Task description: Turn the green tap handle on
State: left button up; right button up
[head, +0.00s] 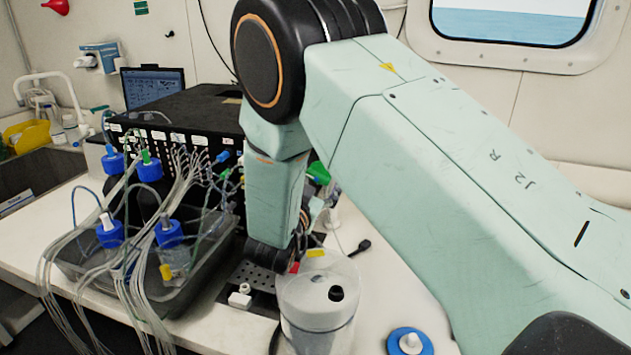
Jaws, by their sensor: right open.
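A green handle (318,173) shows just right of my right forearm, in the middle of the head view. Its lower part and mount are partly hidden by the arm. My right arm comes in from the right, bends at a large dark joint and reaches down in front of the handle. My right gripper (309,214) is open, mostly hidden behind the forearm and wrist, a little below the handle. I cannot tell whether it touches the handle. My left gripper is out of view.
A grey tray (190,290) holds bottles with blue caps and many thin tubes, left of the arm. A black rack (190,105) stands behind it. A clear lidded container (318,300) stands in front of the wrist. A blue cap (409,342) lies on the white bench.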

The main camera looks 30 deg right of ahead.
notch_tip(320, 180, up, 10)
dwell(0.5)
jog(key=shift+c, duration=0.4)
